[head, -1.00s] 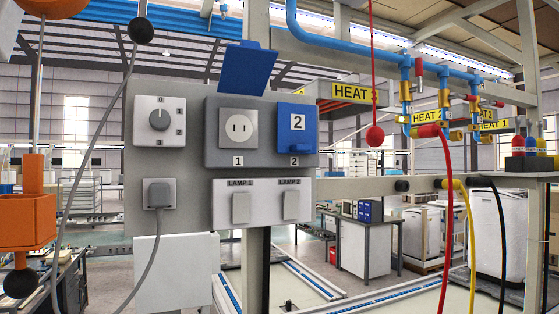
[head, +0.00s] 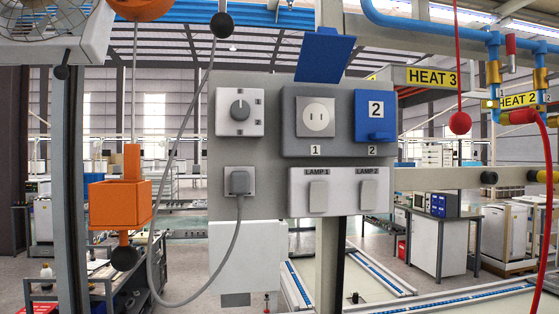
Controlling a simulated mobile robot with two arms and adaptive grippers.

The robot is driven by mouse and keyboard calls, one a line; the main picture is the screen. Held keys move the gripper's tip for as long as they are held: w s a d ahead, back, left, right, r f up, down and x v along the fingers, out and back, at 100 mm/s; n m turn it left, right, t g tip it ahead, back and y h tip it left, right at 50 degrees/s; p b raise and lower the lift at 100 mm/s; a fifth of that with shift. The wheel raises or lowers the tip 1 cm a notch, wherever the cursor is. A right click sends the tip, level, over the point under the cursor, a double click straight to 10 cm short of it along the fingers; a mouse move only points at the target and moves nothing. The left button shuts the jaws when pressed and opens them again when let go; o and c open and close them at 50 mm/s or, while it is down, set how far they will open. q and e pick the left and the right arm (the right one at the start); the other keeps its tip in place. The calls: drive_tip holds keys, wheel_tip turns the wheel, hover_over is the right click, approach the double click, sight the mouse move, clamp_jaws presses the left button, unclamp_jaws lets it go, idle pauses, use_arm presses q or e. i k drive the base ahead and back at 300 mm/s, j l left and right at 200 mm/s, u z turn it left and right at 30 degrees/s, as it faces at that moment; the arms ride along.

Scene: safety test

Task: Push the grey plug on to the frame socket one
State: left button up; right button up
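The grey plug (head: 239,182) sits in a square outlet at the lower left of the grey panel (head: 262,92). Its grey cable (head: 222,258) hangs down from it, loops left and runs up to a dark ball (head: 222,25) at the top. Socket one (head: 318,117), a round white face with two slots, is marked 1 and its blue lid (head: 325,54) stands raised open. Socket two has its blue cover (head: 375,115), marked 2, shut. Nothing is in socket one. Neither of my grippers shows in the head view.
A rotary knob (head: 239,112) is above the plug. Lamp 1 (head: 318,195) and Lamp 2 (head: 368,195) switches are below the sockets. An orange box (head: 120,205) hangs at left. A red ball (head: 460,122) on a red cord hangs at right, near blue pipes.

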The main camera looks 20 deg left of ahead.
sight(239, 181)
drive_tip(key=u, duration=0.45)
drive_tip(key=i+l+u, duration=0.1)
drive_tip(key=l+u, duration=1.2)
drive_tip(key=k+l, duration=0.1)
drive_tip(key=l, duration=0.25)
drive_tip(key=k+l, duration=0.1)
drive_tip(key=l, duration=0.2)
drive_tip(key=k+l, duration=0.1)
drive_tip(key=l, duration=0.25)
drive_tip(key=u, duration=0.05)
